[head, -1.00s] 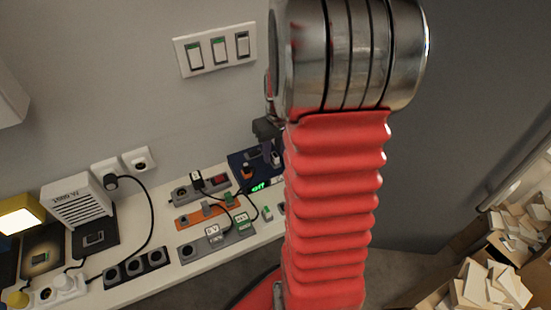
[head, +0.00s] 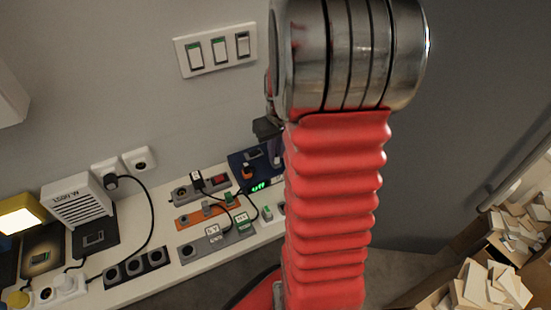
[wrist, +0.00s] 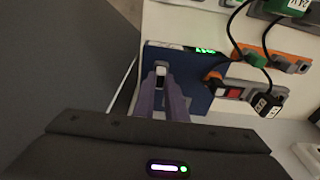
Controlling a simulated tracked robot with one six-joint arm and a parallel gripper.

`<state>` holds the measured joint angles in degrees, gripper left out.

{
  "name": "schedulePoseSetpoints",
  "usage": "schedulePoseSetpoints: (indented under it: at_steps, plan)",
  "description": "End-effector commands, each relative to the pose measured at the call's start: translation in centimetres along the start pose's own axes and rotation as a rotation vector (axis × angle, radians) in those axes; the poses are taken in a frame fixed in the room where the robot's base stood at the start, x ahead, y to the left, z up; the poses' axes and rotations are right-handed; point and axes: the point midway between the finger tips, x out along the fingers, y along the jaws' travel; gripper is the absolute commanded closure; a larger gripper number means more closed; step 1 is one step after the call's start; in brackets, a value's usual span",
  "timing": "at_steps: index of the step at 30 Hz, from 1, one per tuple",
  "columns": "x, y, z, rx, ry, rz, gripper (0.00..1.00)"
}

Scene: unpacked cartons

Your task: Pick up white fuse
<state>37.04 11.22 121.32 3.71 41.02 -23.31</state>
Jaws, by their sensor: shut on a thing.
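The white fuse (wrist: 161,70) shows in the wrist view as a small pale piece with a dark middle, at the tips of my gripper's purple-grey fingers. My gripper (wrist: 161,85) is shut on it, over the edge of the dark blue panel (wrist: 196,92). I cannot tell whether the fuse is still seated in the panel or clear of it. In the head view, my gripper (head: 276,152) is partly hidden behind my red arm, in front of the blue panel (head: 238,160) at the back of the white bench.
A grey power strip with a red switch (head: 219,180), an orange strip (head: 190,220) and cabled plugs crowd the bench left of the gripper. A white heater box (head: 78,198) stands farther left. A wall switch plate (head: 215,50) is above. Cartons (head: 478,285) stand at the right.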

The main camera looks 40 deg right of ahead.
Motion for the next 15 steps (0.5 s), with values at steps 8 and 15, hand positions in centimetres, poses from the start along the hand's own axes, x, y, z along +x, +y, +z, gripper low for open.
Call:
schedulePoseSetpoints:
  at_steps: [8,15]
  plan:
    - [0.0,0.0,0.0,0.0,0.0,0.0,1.0]
    - [-1.7,0.0,-0.3,0.0,0.003,0.001,1.0]
